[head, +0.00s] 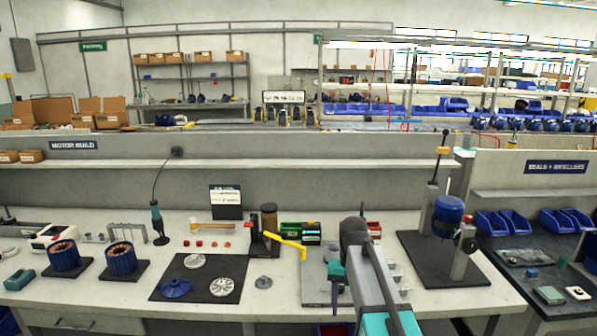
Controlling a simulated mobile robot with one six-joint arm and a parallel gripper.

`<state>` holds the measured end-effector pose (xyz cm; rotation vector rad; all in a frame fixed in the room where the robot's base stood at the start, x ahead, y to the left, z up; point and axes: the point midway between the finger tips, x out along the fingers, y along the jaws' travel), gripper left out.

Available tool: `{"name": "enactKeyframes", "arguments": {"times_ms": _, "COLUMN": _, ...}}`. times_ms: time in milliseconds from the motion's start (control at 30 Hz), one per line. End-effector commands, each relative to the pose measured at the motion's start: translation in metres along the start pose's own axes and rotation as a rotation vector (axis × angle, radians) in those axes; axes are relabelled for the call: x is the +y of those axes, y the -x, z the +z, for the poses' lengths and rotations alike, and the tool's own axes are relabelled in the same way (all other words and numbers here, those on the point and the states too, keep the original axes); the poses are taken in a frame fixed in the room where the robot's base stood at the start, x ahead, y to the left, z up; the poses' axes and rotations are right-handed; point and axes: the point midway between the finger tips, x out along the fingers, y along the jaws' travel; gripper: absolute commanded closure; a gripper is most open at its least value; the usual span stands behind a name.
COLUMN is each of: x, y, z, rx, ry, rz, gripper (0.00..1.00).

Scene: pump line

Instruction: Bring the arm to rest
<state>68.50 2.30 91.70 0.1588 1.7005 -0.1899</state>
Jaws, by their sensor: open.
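My arm (378,285) reaches up from the bottom edge and bends at a dark joint over the front right of the bench. My gripper (337,297) hangs below that joint, pointing down above a light grey plate on the bench. It is small and partly covered by my arm, and I see nothing held in it. The jaws are open. Part of the plate behind my arm is hidden.
A black mat (200,291) with metal parts lies left of my gripper. A dark stand with a yellow bar (285,242) is close on the left. A blue motor in a fixture (447,215) stands right. Blue stators (122,259) sit far left. Small cups are beside my arm.

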Motion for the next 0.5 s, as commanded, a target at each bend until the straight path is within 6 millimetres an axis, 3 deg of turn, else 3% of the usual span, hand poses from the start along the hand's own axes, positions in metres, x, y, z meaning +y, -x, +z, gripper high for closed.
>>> {"name": "enactKeyframes", "arguments": {"times_ms": 100, "x": -0.004, "y": -0.036, "z": -0.009, "rx": 0.052, "ry": -0.003, "rz": -0.013, "gripper": 0.45}}
{"name": "enactKeyframes", "arguments": {"times_ms": 500, "x": -0.019, "y": -0.144, "z": -0.048, "rx": 0.193, "ry": -0.036, "rz": -0.050, "gripper": 0.45}}
